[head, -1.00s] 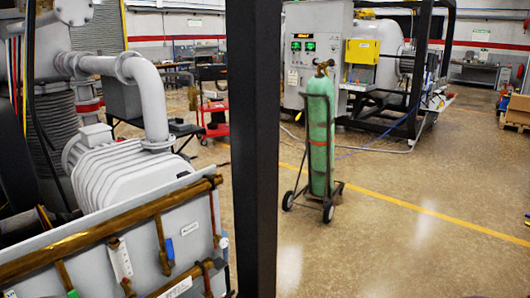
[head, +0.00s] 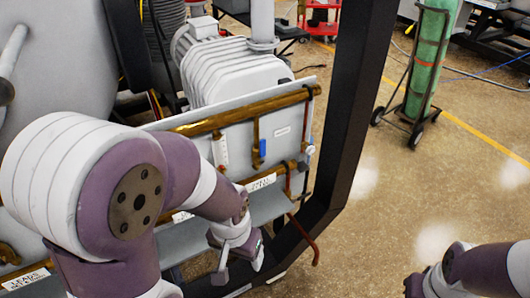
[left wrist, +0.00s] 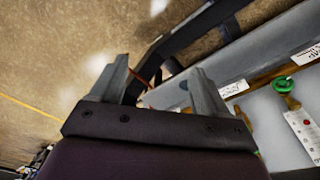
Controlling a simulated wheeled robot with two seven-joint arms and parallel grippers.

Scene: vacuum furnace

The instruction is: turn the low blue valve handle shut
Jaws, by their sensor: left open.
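One small blue valve handle (head: 262,148) shows upright in the head view, on a short branch under the upper brass pipe (head: 245,112) of the grey panel. I cannot tell whether it is the low one; no other blue handle shows, and my left arm covers part of the panel. My left gripper (head: 240,266) is open, low in front of the panel and below this handle. In the left wrist view its two fingers (left wrist: 158,85) are apart with nothing between them. The right arm enters at the lower right; its gripper (head: 413,286) is far from the panel, its fingers unclear.
A black upright post (head: 352,110) stands just right of the panel. A green gas cylinder (head: 430,60) on a cart is farther right. A round green valve handle (left wrist: 282,85) and white labels show in the left wrist view. Floor between post and right arm is clear.

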